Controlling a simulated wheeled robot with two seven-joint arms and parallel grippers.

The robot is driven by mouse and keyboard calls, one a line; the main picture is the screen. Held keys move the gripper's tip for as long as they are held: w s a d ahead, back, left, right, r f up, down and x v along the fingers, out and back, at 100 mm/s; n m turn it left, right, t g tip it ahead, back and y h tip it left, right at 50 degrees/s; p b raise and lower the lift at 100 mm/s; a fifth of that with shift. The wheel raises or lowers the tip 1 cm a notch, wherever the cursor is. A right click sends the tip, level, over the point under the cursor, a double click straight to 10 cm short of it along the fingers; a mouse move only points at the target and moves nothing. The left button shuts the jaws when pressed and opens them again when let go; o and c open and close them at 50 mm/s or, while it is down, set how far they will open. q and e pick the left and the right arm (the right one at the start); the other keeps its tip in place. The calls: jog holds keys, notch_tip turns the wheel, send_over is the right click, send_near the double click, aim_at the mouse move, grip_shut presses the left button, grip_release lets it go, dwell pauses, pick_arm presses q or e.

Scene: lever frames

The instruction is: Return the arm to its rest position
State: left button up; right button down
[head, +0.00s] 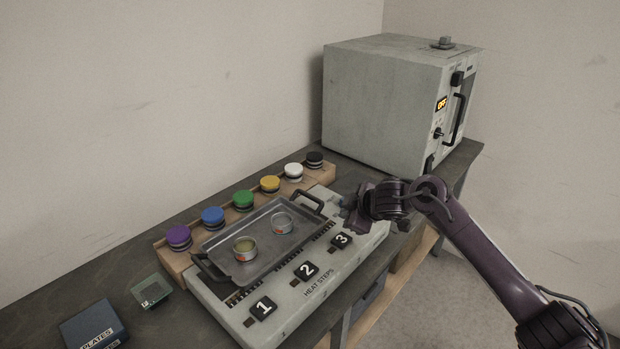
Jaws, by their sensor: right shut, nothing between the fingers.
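My right arm comes in from the lower right, and its dark purple forearm reaches over the front of the bench. My right gripper (350,212) is shut and empty, near the right end of the heating panel (333,262) marked "HEAT STEPS". It is right of the grey tray (262,262), close to the key numbered 3 (341,240). I cannot tell whether it touches the panel. My left gripper is not in view.
The tray holds two small round tins (245,248). Several coloured caps (243,199) stand on a wooden rack behind it. A grey oven (380,105) showing "OFF" stands at the back right. A blue "PLATES" box (92,325) lies front left. Open floor lies right of the bench.

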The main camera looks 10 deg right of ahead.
jog(key=shift+m, duration=0.6)
jog(key=s+a+f, duration=0.1)
jog(key=s+a, duration=0.1)
jog(key=s+a+f, duration=0.4)
jog(key=shift+s+a+f, duration=0.2)
jog(key=shift+s+a, duration=0.15)
jog(key=shift+a, duration=0.05)
jog(key=s, duration=0.2)
jog(key=s+a+f+m, duration=0.1)
jog(key=s, duration=0.1)
jog(key=s+m+h, duration=0.1)
jog(key=s, duration=0.1)
jog(key=shift+s+a+f, duration=0.2)
jog(key=shift+a+f, duration=0.1)
jog(key=shift+f, duration=0.05)
jog(key=s+d+f+m+g+h, duration=0.1)
jog(key=s+d+m+g, duration=0.25)
jog(key=s, duration=0.85)
jog(key=s+d+m+g+h, duration=0.15)
jog(key=s+d+m, duration=0.25)
jog(key=s, duration=0.8)
notch_tip(320, 180, down, 30)
jog(key=s+f+g, duration=0.1)
jog(key=s, duration=0.1)
jog(key=s+d+f+g, duration=0.1)
jog(key=s+d+f, duration=0.2)
jog(key=s+f, duration=1.4)
jog(key=s, duration=0.2)
jog(key=shift+s+f+g, duration=0.15)
jog(key=shift+s+g, duration=0.15)
